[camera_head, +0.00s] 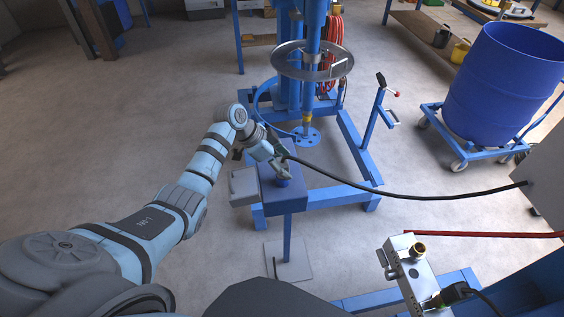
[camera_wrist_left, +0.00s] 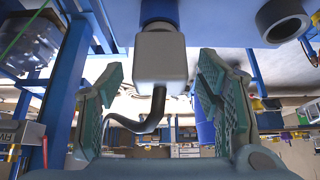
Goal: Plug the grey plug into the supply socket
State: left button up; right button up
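In the left wrist view the light grey, block-shaped plug (camera_wrist_left: 160,60) sits between my left gripper's fingers (camera_wrist_left: 163,75), with a gap on each side. Its black cable bends out of its lower end, and its upper end meets a dark blue round part (camera_wrist_left: 159,12). How deep it sits there I cannot tell. In the head view my left gripper (camera_head: 278,158) is over the blue stand box, just above a short blue round fitting (camera_head: 283,182), and hides the plug. The black cable (camera_head: 420,197) runs right from it. My right gripper is not in view.
A grey flap or box (camera_head: 243,186) juts from the stand's left side. The blue mixer frame (camera_head: 340,125) stands behind. A metal box (camera_head: 405,272) with a yellow-ringed connector and a black plug is at lower right. A blue drum (camera_head: 503,85) stands on a trolley.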

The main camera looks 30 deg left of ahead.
pick_arm(q)
jog(key=shift+a+r, duration=0.1)
jog(key=v, duration=1.1)
jog(key=shift+s+r, duration=0.2)
jog(key=shift+r, duration=0.15)
jog(key=shift+a, duration=0.15)
